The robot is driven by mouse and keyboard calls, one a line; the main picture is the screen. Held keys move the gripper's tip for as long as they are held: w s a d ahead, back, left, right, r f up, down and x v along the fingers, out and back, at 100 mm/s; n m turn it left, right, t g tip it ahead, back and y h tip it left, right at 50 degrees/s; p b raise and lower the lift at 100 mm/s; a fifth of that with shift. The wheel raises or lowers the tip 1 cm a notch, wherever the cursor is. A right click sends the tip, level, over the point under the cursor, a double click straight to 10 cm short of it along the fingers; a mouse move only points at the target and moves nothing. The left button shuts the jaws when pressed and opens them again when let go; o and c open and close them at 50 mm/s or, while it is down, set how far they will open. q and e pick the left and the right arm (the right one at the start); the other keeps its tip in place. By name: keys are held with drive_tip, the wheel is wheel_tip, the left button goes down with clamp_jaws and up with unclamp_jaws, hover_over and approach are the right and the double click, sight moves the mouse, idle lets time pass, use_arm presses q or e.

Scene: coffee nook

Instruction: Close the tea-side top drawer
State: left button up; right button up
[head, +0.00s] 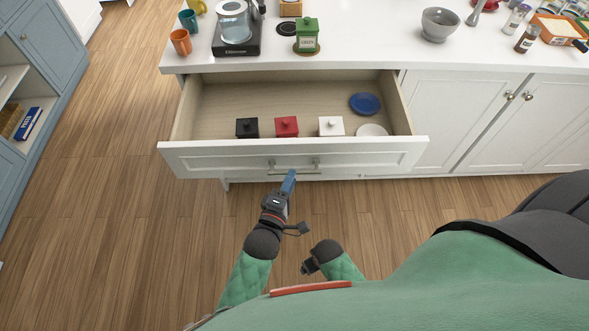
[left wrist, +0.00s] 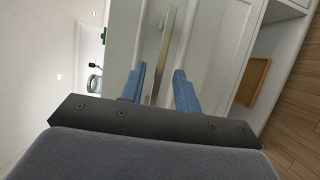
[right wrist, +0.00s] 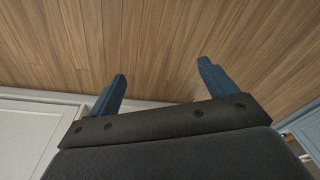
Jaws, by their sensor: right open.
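The top drawer (head: 215,157) is white with a pale wooden inside and is pulled well out from under the counter. Its metal bar handle (head: 296,171) is at the middle of the front panel. My left gripper (head: 289,178) is at this handle. In the left wrist view, the bar (left wrist: 164,55) runs between the two blue fingers of the left gripper (left wrist: 160,88), which stand apart with gaps beside the bar. My right gripper (right wrist: 160,85) is open and empty, facing the wooden floor. In the head view it is low in front of my body.
The drawer holds a black box (head: 247,128), a red box (head: 287,127), a white box (head: 331,126), a blue plate (head: 365,104) and a pale plate (head: 372,130). The counter (head: 375,45) carries a kettle (head: 236,25), cups and jars. Floor left of the drawer is clear.

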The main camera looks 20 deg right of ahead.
use_arm(q)
drive_tip(key=shift+p+x, duration=0.4)
drive_tip(key=shift+x, duration=1.4)
use_arm(e)
drive_tip(key=shift+s+d+f, duration=0.1)
drive_tip(key=shift+s+f, duration=0.1)
drive_tip(key=shift+f, duration=0.5)
drive_tip(key=shift+s+d+f, duration=0.15)
drive_tip(key=shift+s+f, duration=0.1)
drive_tip(key=shift+f, duration=0.5)
drive_tip(key=shift+s+d+f, duration=0.1)
drive_tip(key=shift+s+f, duration=0.1)
drive_tip(key=shift+f, duration=0.5)
use_arm(q)
clamp_jaws()
